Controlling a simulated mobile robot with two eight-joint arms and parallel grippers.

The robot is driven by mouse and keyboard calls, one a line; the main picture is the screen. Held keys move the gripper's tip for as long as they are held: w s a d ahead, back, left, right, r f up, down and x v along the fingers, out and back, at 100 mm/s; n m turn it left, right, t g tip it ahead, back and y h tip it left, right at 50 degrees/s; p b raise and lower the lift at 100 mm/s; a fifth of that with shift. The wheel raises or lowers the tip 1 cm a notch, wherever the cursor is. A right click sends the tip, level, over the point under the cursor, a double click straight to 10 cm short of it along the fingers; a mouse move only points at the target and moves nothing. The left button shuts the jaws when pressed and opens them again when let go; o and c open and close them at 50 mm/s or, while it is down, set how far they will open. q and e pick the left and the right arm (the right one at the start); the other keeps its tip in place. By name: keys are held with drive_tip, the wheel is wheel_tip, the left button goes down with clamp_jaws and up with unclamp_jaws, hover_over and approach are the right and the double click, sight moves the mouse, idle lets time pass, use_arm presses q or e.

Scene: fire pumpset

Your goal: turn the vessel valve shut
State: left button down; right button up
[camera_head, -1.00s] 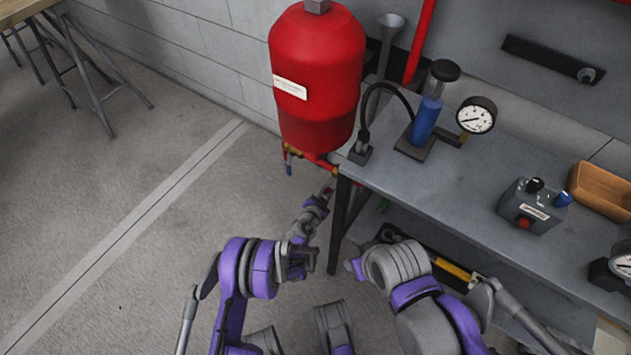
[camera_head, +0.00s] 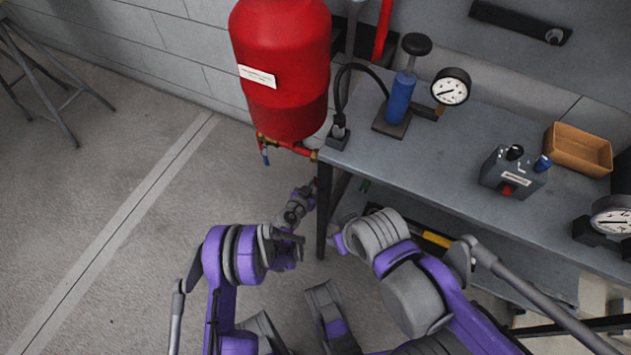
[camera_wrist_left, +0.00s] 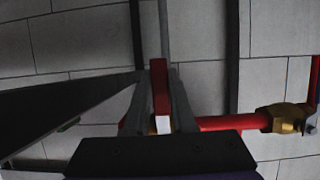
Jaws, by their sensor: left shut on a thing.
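The red vessel (camera_head: 280,65) stands at the back, left of the bench, with red pipe and brass fittings (camera_head: 313,155) under it. My left gripper (camera_head: 317,186) is below those fittings beside the bench's front leg, small in the head view. In the left wrist view, my left gripper (camera_wrist_left: 160,112) is shut on a red valve handle (camera_wrist_left: 160,88), which stands upright between the fingers. A red pipe (camera_wrist_left: 220,123) runs right from behind the fingers to a brass fitting (camera_wrist_left: 285,118). The valve body is hidden behind the fingers. My right arm shows, but not its gripper.
The grey bench (camera_head: 430,150) fills the right side. It carries a blue hand pump (camera_head: 400,98), a gauge (camera_head: 451,87), a control box (camera_head: 514,172) and a wooden tray (camera_head: 580,149). A blue handle (camera_head: 265,157) hangs under the vessel.

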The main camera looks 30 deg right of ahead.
use_arm(q)
drive_tip(key=shift+d, duration=0.1)
drive_tip(key=c, duration=0.7)
unclamp_jaws()
drive_tip(key=shift+c, duration=0.2)
drive_tip(key=p+v, duration=0.1)
drive_tip(key=v, duration=1)
drive_tip(key=shift+p, duration=0.4)
drive_tip(key=shift+w+d+r, duration=0.1)
